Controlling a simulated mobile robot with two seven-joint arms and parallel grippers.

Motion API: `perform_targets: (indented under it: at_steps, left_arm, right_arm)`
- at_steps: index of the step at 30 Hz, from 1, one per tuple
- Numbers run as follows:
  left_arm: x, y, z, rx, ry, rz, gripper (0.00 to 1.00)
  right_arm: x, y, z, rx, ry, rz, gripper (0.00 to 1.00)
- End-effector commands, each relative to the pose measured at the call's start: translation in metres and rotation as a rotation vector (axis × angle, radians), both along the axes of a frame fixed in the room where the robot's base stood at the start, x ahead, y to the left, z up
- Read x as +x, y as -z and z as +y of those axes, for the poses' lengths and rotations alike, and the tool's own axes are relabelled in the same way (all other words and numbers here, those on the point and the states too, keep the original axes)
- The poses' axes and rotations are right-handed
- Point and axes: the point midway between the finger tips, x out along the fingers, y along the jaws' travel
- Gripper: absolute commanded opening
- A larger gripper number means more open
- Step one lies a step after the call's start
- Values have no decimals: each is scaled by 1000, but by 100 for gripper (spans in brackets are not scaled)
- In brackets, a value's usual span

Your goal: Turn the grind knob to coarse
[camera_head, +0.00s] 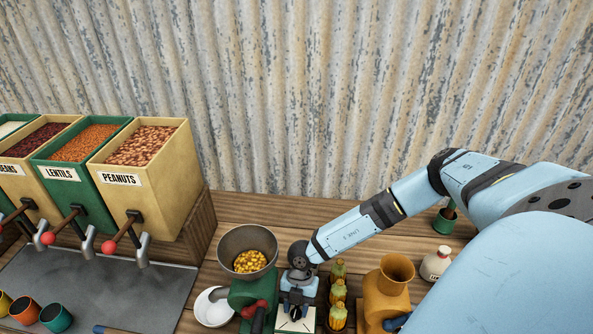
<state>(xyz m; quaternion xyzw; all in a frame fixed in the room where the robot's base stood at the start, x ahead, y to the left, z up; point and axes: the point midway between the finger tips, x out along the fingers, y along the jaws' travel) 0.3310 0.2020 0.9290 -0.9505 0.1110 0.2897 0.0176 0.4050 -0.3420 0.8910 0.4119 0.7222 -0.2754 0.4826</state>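A green grinder (240,291) stands at the bottom centre, with a metal bowl (233,243) of yellow corn on top and a red part (256,308) on its side. Just right of it is a white plate (306,325) with dark marks, perhaps the grind dial. My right gripper (297,308) points down directly over this plate. Its fingers are small and seen from above, so I cannot tell whether they are open or touch anything. The grind knob is not clearly visible; the gripper may hide it. My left gripper is not in view.
A white bowl (213,307) is left of the green grinder. Bins with levers, including peanuts (144,148), stand at left above a grey mat (100,279) with coloured cups (56,318).

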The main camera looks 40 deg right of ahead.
Motion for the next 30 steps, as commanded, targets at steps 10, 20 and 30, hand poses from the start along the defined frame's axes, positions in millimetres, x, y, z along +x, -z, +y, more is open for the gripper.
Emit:
perform_targets:
  at_steps: [10,20,30]
  left_arm:
    - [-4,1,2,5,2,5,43]
    - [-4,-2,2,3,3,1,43]
    - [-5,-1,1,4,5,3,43]
  right_arm:
    - [0,0,0,0,0,0,0]
    - [-1,0,-1,0,30,0,0]
    - [-2,0,0,1,229,2,0]
